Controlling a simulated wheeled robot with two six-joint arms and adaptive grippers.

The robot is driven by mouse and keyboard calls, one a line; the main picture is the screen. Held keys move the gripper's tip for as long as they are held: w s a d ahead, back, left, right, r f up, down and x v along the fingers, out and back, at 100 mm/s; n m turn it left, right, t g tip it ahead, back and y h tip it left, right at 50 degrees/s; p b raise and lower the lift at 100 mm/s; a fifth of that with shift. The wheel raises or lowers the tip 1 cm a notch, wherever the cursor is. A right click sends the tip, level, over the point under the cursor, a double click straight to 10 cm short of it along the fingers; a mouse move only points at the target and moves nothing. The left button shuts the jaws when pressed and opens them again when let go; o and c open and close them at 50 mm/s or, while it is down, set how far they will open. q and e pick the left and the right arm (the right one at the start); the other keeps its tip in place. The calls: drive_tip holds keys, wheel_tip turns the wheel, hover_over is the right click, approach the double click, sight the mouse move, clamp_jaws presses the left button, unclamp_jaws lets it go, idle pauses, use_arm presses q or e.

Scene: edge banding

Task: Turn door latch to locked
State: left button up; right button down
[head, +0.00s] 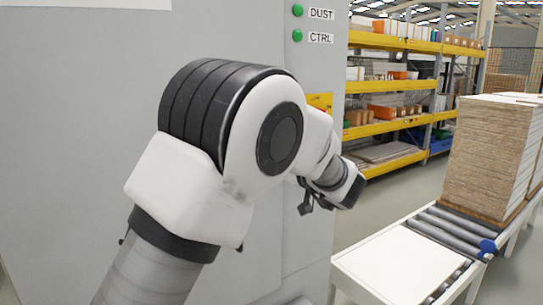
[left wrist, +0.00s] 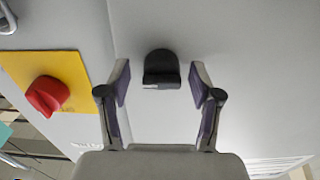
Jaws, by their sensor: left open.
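The door latch (left wrist: 161,68) is a small black knob with a rounded end and a pale lower edge, on the grey cabinet door (left wrist: 215,35) in the left wrist view. My left gripper (left wrist: 160,82) is open, with one finger on each side of the latch. Gaps show between the latch and both fingertips; whether the tips reach its depth I cannot tell. In the head view my left gripper (head: 318,204) is small and partly hidden by my wrist, close to the cabinet, and the latch is hidden there. My right gripper is not in view.
A red rotary switch (left wrist: 47,95) on a yellow plate (left wrist: 75,66) sits left of the gripper in the left wrist view. Green DUST and CTRL lights (head: 297,22) are on the cabinet. A roller conveyor (head: 447,232) with stacked boards (head: 488,155) stands at the right.

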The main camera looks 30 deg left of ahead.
use_arm(q)
drive_tip(key=shift+s+d+r, duration=0.1)
drive_tip(key=shift+d+r, duration=0.05)
drive_tip(key=shift+d, duration=0.05)
drive_tip(key=c, duration=0.3)
drive_tip(key=shift+a, duration=0.1)
drive_tip(key=c, duration=0.8)
drive_tip(key=shift+c, duration=0.2)
drive_tip(key=shift+n, duration=0.3)
drive_tip(key=shift+r+n+b, duration=0.2)
drive_tip(key=shift+n+b, duration=6.4)
drive_tip(key=shift+n, duration=2.2)
